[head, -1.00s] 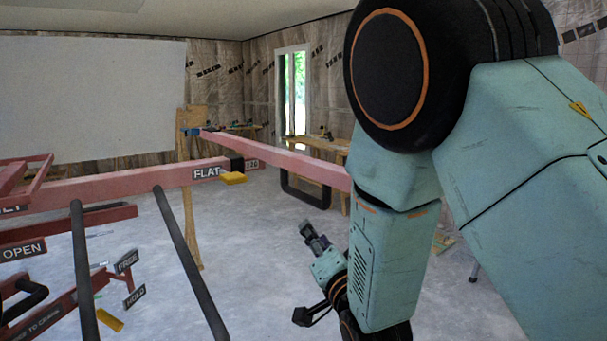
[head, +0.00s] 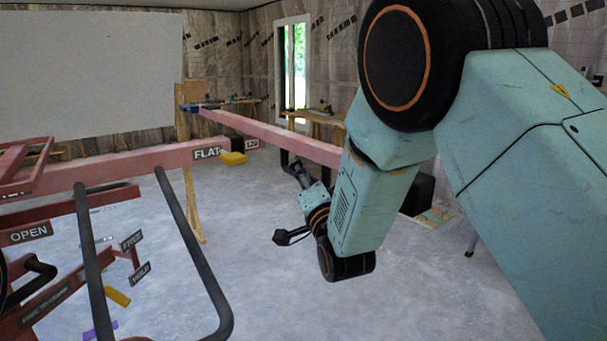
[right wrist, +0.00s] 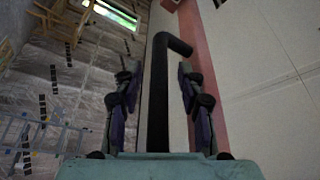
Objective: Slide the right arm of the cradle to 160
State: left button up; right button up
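The right arm of the cradle is a long pinkish-red beam (head: 265,133) in the head view, running from the wooden post toward my right arm. A black bent handle (right wrist: 158,95) hangs from it; the red beam (right wrist: 199,50) shows behind it in the right wrist view. My right gripper (head: 298,170) is just below the beam in the head view. In the right wrist view its two fingers (right wrist: 158,78) stand apart on either side of the handle, with gaps visible on both sides. A small label (head: 251,143) beside the yellow tab (head: 233,158) is hard to read. My left gripper is out of view.
The red crossbar with a FLAT sign (head: 207,153) and a black tube loop (head: 195,245) fill the left front. OPEN (head: 29,232) and HOLD signs sit lower left. A wooden post (head: 190,170) stands behind. The floor in the middle is clear.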

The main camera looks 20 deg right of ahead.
grip_shut()
dwell(0.4)
dwell(0.4)
